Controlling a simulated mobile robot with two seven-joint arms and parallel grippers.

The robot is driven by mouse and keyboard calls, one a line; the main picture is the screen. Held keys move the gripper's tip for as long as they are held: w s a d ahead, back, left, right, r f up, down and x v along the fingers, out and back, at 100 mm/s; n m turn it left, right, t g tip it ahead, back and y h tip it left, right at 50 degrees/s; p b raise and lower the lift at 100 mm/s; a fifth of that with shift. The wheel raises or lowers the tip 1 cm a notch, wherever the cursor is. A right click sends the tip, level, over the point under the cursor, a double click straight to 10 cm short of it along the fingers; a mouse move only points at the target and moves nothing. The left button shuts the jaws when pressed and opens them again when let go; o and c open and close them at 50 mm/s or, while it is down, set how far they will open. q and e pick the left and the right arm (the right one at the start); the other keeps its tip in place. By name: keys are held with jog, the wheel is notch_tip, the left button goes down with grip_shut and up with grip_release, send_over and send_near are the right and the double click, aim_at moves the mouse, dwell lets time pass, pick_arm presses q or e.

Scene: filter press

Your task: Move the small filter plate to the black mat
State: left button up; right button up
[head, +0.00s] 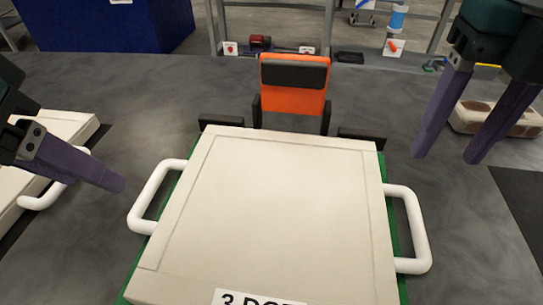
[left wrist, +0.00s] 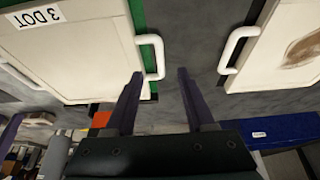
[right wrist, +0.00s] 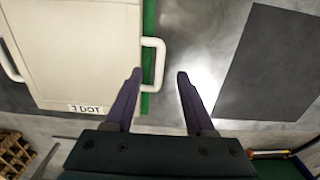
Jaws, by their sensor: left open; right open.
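A cream filter plate (head: 280,200) with a "3 DOT" label and white handles on both sides lies in the middle, green showing beneath its edges. A second cream plate (head: 45,140) lies at the left; the left wrist view shows a brown stain on it (left wrist: 305,50). I cannot tell which is meant by small. A bare black mat (head: 520,205) is at the right edge, also in the right wrist view (right wrist: 275,65). My left gripper (head: 120,185) is open, left of the middle plate's left handle (head: 155,195).
An orange and black upright piece (head: 295,90) stands behind the middle plate, between dark low blocks (head: 360,137). A blue box (head: 110,25) is at the back left. A beige block with holes (head: 490,118) lies at the right. Grey surface is clear between plate and mat.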

aim_at(141, 199)
pick_arm(q)
jog(key=x, duration=1)
jog(key=shift+d, duration=0.1)
pick_arm(e)
notch_tip(141, 199, down, 10)
pick_arm(q)
jog(key=shift+c, duration=0.3)
pick_arm(e)
jog(key=shift+c, duration=0.4)
pick_arm(q)
grip_shut()
pick_arm(e)
grip_shut()
pick_arm(q)
jog(key=shift+r, duration=0.15)
pick_arm(e)
jog(key=shift+r, duration=0.15)
